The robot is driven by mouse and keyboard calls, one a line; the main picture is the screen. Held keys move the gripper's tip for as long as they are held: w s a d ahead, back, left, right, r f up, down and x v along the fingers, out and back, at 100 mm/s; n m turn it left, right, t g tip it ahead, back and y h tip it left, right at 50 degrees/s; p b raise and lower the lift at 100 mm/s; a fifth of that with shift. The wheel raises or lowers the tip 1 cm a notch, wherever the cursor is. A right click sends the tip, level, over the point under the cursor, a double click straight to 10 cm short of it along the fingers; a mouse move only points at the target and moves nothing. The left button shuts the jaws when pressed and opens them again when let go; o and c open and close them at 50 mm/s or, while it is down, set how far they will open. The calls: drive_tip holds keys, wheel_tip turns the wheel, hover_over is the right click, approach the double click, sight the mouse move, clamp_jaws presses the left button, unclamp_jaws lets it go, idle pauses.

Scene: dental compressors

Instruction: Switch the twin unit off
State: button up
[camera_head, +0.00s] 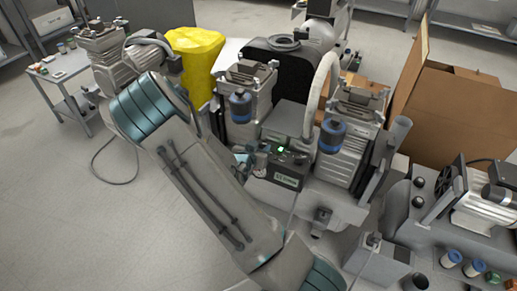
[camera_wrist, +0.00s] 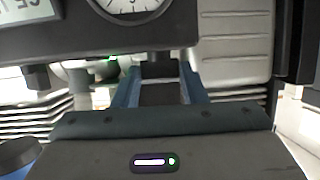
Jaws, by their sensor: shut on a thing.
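The twin unit (camera_head: 292,122) stands in the middle of the head view, with two ribbed motor heads and blue-capped filters. Its dark control box (camera_head: 287,171) on the front shows a lit green light (camera_head: 281,149). In the wrist view, the control box (camera_wrist: 225,28) fills the top, with a round gauge (camera_wrist: 128,5) and part of a display. My gripper (camera_wrist: 159,72) is at the box's edge, its blue fingers either side of a small dark switch part (camera_wrist: 158,58), shut on it. The fingers partly hide this part, and its position is unclear. A green glow (camera_wrist: 113,57) shows beside it.
Another compressor (camera_head: 475,205) stands at the right, and one (camera_head: 120,62) at the left by a small table (camera_head: 60,72). A yellow-covered thing (camera_head: 197,58) and a cardboard box (camera_head: 450,105) stand behind. Floor at the lower left is clear apart from a cable.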

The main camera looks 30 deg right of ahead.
drive_tip(key=n+y+b, duration=0.1)
drive_tip(key=n+t+y+b, duration=0.1)
drive_tip(key=n+t+b, duration=0.1)
drive_tip(key=shift+s+d+f+y+b, duration=0.25)
drive_tip(key=shift+s+d+y+b, duration=0.05)
drive_tip(key=shift+d+y+b, duration=0.1)
drive_tip(key=n+t+y+b, duration=0.1)
drive_tip(key=n+y, duration=0.1)
drive_tip(key=n+t+y+b, duration=0.1)
drive_tip(key=n+y+b, duration=0.1)
drive_tip(key=shift+s+d+r, duration=0.1)
drive_tip(key=shift+d+r, duration=0.05)
drive_tip(key=shift+d, duration=0.2)
drive_tip(key=n+y, duration=0.1)
drive_tip(key=n+y+b, duration=0.1)
drive_tip(key=y, duration=0.1)
drive_tip(key=shift+d+r+n+t, duration=0.1)
drive_tip(key=shift+d+n+t, duration=0.2)
drive_tip(key=shift+n, duration=0.1)
drive_tip(key=shift+d+n+y+p, duration=0.15)
drive_tip(key=shift+n+y+p, duration=0.25)
drive_tip(key=shift+n+y, duration=1.2)
drive_tip(key=shift+y, duration=0.4)
drive_tip(key=o, duration=1)
